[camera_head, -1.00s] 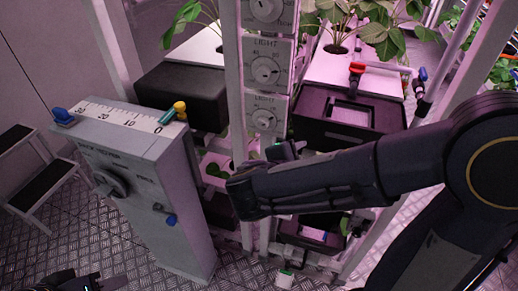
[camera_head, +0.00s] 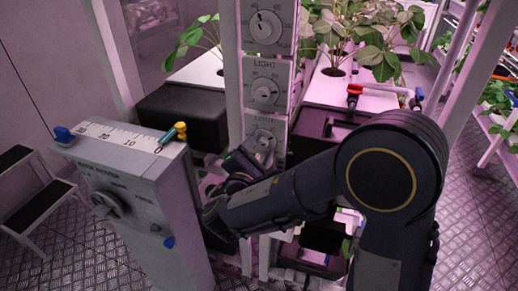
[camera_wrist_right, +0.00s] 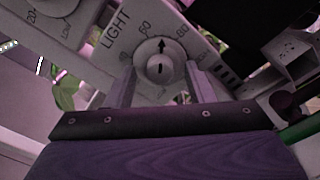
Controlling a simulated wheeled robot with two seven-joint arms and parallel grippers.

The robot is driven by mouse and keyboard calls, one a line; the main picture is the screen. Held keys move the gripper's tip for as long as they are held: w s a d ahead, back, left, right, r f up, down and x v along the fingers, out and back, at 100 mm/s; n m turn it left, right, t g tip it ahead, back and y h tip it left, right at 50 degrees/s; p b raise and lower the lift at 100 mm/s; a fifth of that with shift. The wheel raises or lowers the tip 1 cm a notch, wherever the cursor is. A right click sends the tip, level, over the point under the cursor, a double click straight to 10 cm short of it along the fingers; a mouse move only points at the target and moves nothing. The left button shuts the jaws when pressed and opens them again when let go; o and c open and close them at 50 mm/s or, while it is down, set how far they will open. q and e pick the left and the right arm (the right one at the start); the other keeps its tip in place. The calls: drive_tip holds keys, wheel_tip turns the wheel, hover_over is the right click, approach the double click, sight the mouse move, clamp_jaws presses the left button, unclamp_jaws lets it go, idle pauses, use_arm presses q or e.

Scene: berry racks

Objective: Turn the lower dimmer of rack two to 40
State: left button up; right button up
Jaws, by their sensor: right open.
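The lower light dial (camera_head: 262,138) is the lowest of the dials on the grey rack post, partly hidden by my right gripper (camera_head: 246,162) in the head view. In the right wrist view a round light dial (camera_wrist_right: 160,68) faces me. Its black arrow points up in the picture, between two scale numbers that look like 60 and 80. My right gripper (camera_wrist_right: 161,82) is open, with one finger on each side of this dial's knob; whether they touch it I cannot tell. Another light dial (camera_head: 263,93) sits above in the head view. My left gripper is not in view.
A grey cabinet (camera_head: 165,215) with a scale, a large knob (camera_head: 108,204) and a yellow-and-teal piece (camera_head: 173,133) stands left of the post. A red-handled pipe (camera_head: 383,90) and black box lie right. A step stool (camera_head: 35,205) stands far left.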

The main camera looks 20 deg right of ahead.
drive_tip(key=c, duration=1)
drive_tip(key=n+p, duration=0.2)
drive_tip(key=n, duration=0.1)
drive_tip(key=shift+r+n+p, duration=0.15)
drive_tip(key=shift+n+p, duration=0.15)
drive_tip(key=n+p, duration=0.3)
drive_tip(key=n, duration=0.1)
drive_tip(key=shift+p, duration=0.3)
drive_tip(key=n+p, duration=0.4)
drive_tip(key=n, duration=0.1)
drive_tip(key=shift+n+p, duration=0.3)
drive_tip(key=shift+p, duration=0.1)
drive_tip(key=shift+n+g+p, duration=0.3)
drive_tip(key=shift+n+p, duration=0.85)
drive_tip(key=shift+n, duration=0.05)
